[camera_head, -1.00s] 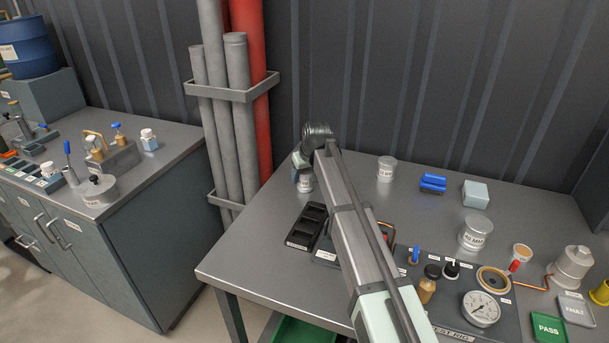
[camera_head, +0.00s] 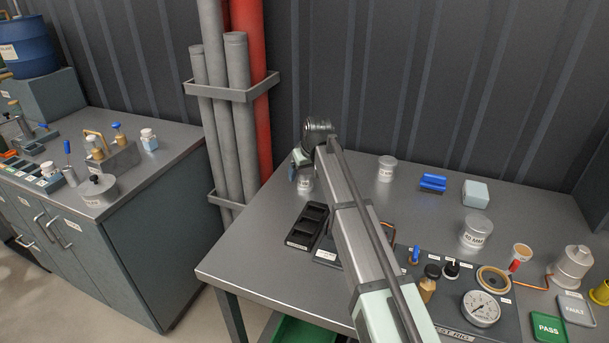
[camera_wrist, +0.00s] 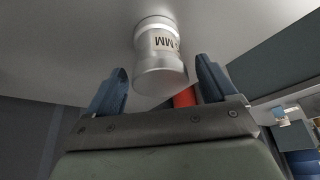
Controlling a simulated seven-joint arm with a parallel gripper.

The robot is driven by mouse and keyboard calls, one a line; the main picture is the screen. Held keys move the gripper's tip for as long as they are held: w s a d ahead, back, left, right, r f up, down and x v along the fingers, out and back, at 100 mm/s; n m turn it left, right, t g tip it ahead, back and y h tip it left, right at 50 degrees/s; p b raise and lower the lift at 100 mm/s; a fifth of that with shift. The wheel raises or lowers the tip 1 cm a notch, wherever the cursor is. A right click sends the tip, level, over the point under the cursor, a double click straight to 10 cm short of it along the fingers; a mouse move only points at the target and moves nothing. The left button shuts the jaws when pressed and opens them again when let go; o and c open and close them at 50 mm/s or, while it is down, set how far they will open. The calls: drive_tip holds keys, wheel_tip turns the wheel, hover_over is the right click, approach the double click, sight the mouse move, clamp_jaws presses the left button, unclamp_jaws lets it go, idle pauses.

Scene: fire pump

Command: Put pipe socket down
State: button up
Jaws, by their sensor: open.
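The pipe socket, a silver cylinder with a white label ending in "MM" (camera_wrist: 157,68), stands on the steel bench in the wrist view, which looks nearly upside down. It also shows in the head view (camera_head: 306,184), partly hidden by my gripper. My gripper (camera_wrist: 160,82) is open in the wrist view. Its two blue fingers are on either side of the socket, with a gap visible at each side. In the head view my gripper (camera_head: 294,172) is at the bench's far left corner, just beside and above the socket.
A black compartment tray (camera_head: 307,226) lies nearer on the bench. A labelled silver cylinder (camera_head: 387,169), a blue block (camera_head: 433,183) and a pale box (camera_head: 476,194) stand to the right. Grey and red pipes (camera_head: 263,150) rise behind the bench's left edge. A test rig with a gauge (camera_head: 481,308) is at the front right.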

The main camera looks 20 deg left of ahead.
drive_tip(key=v, duration=1)
drive_tip(key=shift+r, duration=0.25)
drive_tip(key=shift+s, duration=0.1)
idle(1.7)
drive_tip(key=shift+o, duration=1.3)
drive_tip(key=m+h, duration=0.1)
drive_tip(key=m, duration=0.2)
approach(388, 160)
drive_tip(key=shift+t, duration=0.3)
drive_tip(key=x, duration=0.6)
drive_tip(key=shift+s+d+f, duration=0.15)
drive_tip(key=shift+d+f, duration=0.1)
drive_tip(key=shift+f, duration=0.05)
drive_tip(key=shift+a+x, duration=0.1)
drive_tip(key=shift+x, duration=1.3)
drive_tip(key=shift+a+x, duration=0.15)
drive_tip(key=shift+x, duration=1.25)
drive_tip(key=shift+s, duration=0.1)
